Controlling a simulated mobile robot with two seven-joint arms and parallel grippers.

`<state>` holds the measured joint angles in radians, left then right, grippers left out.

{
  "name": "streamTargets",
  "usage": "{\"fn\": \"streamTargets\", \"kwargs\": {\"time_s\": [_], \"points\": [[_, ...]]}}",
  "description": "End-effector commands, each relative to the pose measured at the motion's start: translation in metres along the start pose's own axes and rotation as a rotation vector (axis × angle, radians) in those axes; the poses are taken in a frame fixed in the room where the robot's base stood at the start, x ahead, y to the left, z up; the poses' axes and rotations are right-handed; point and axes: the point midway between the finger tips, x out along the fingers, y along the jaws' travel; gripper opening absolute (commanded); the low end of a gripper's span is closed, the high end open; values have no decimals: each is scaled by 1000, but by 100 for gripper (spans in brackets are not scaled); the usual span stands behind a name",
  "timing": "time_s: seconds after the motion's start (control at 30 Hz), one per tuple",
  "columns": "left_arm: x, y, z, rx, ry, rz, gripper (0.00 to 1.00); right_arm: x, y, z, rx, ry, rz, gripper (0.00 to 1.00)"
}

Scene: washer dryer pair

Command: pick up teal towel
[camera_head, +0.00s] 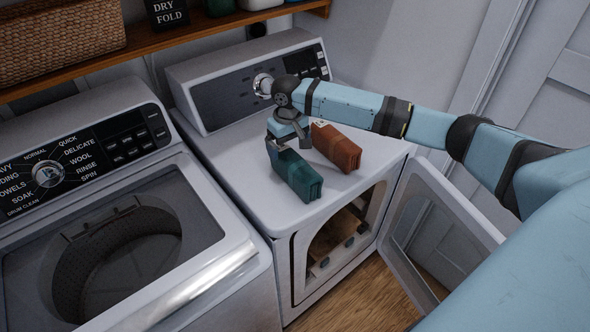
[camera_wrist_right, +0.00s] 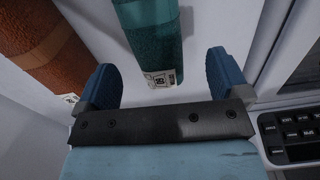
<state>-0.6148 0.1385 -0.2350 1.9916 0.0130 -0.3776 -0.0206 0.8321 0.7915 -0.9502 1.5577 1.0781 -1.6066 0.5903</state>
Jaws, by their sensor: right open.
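The teal towel (camera_head: 299,176) is folded and lies on top of the dryer, near its front left. A rust-brown towel (camera_head: 337,147) lies to its right. My right gripper (camera_head: 285,140) is above the dryer top at the back end of the teal towel. In the right wrist view its two blue fingers (camera_wrist_right: 165,85) are spread wide. The teal towel (camera_wrist_right: 152,40) shows beyond and between them, with its white label towards the gripper. Nothing is held. Whether a finger touches the towel is not clear. My left gripper is not in view.
The dryer (camera_head: 215,150) has its front door (camera_head: 440,235) swung open to the right. The washer (camera_head: 110,220) stands to the left with an open tub. A wooden shelf (camera_head: 200,38) with a wicker basket (camera_head: 60,40) is above. The rust-brown towel is close beside the gripper.

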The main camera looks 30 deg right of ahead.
Motion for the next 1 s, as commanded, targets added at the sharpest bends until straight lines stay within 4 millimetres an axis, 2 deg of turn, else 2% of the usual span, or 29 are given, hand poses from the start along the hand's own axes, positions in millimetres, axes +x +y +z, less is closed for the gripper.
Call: {"fn": "streamTargets", "kwargs": {"time_s": [0.27, 0.53, 0.83, 1.0], "points": [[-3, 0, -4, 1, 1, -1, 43, 22, 2, 2, 0, 0, 1, 94], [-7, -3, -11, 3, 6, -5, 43, 59, 5, 6, 0, 1, 0, 94], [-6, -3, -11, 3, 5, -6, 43, 65, 5, 6, -1, 2, 0, 94], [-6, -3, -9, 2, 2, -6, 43, 65, 5, 6, -1, 2, 0, 55]]}}
